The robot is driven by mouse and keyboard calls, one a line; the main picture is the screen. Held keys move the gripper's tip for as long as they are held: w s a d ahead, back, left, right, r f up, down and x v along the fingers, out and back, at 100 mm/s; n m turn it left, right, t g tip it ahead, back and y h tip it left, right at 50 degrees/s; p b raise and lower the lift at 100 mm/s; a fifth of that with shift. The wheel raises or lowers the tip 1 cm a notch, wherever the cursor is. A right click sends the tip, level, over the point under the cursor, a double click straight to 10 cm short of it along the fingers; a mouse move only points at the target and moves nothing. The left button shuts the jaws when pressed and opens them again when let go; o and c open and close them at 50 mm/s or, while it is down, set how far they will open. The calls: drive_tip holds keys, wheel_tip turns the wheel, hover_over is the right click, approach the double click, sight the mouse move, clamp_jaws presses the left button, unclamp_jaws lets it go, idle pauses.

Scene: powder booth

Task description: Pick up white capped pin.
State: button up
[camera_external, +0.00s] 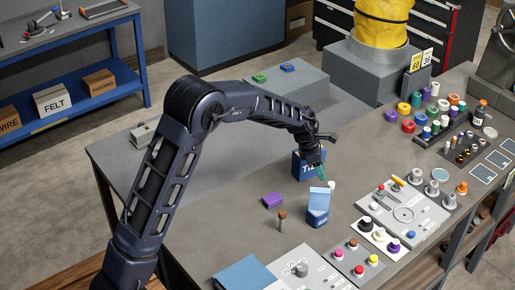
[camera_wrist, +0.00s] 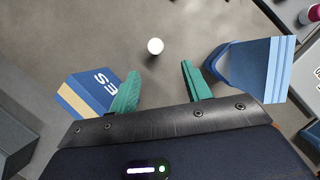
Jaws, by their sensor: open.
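A small white round cap (camera_wrist: 155,46), seen from above, stands alone on the grey table in the wrist view; any pin body below it is hidden. It lies just beyond my fingertips, roughly between their lines. In the external view a small white top (camera_external: 332,185) shows beside my gripper (camera_external: 321,172), likely the same thing. In the wrist view my gripper (camera_wrist: 159,78) has its two green fingers spread apart with nothing between them. The fingers are not touching the cap.
A blue lettered box (camera_wrist: 88,97) is close to my left finger, and another blue box (camera_wrist: 262,62) is close to the right one. A purple block (camera_external: 272,200) and a brown-topped peg (camera_external: 282,218) stand nearby. Grey panels with coloured knobs (camera_external: 402,212) fill the right side.

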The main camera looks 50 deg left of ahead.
sight(329, 183)
drive_tip(key=x, duration=0.5)
drive_tip(key=shift+w+f, duration=0.1)
drive_tip(key=shift+f, duration=0.15)
drive_tip(key=shift+x, duration=2.75)
drive_tip(key=shift+w+r, duration=0.1)
drive_tip(key=shift+w, duration=0.1)
clamp_jaws()
